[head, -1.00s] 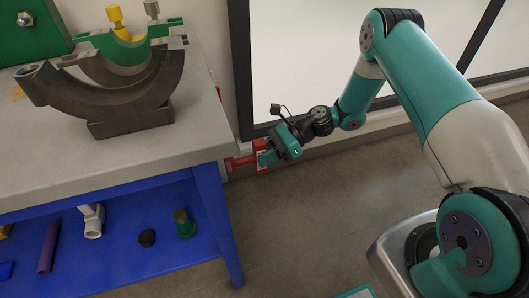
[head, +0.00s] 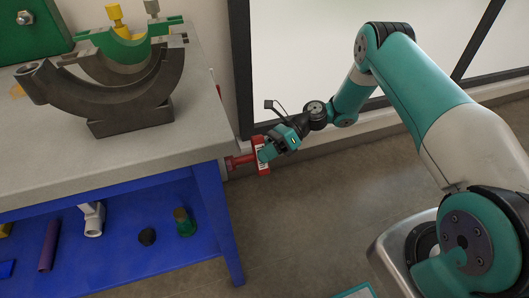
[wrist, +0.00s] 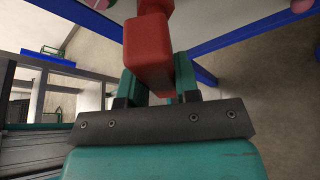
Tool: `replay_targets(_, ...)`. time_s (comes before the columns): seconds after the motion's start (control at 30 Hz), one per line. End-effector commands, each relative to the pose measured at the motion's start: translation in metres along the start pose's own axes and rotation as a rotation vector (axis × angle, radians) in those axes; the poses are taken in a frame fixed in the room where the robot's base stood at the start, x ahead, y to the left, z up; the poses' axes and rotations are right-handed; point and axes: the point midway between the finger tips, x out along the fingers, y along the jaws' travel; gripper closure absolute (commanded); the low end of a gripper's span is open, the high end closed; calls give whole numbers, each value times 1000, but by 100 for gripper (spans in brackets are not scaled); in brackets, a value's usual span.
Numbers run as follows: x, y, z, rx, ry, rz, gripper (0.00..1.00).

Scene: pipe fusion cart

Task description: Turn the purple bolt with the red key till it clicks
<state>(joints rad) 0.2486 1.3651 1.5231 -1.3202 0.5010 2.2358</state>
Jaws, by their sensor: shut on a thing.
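The red key (head: 262,157) is at the right edge of the workbench in the head view. Its shaft points left toward the bench edge. In the wrist view the red key (wrist: 149,58) is a thick red block between the two green fingers. My gripper (wrist: 156,78) is shut on it; in the head view my gripper (head: 267,152) is at the key's right side. The purple bolt is not clearly visible; the key and bench edge seem to hide it. Small pinkish parts show at the top of the wrist view, too cropped to identify.
The grey workbench (head: 130,178) has blue legs and a blue lower shelf (head: 115,255) with pipe pieces on it. A dark clamp cradle (head: 130,112) stands on top. A window frame (head: 242,80) is behind.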

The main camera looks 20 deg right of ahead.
Motion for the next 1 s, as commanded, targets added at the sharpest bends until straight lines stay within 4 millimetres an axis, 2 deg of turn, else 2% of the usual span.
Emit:
replay_targets(0.23,1,0,0,7,0,4,100)
replay_targets(0.7,1,-2,-1,208,0,87,100)
replay_targets(1.0,1,-1,0,238,1,100,100)
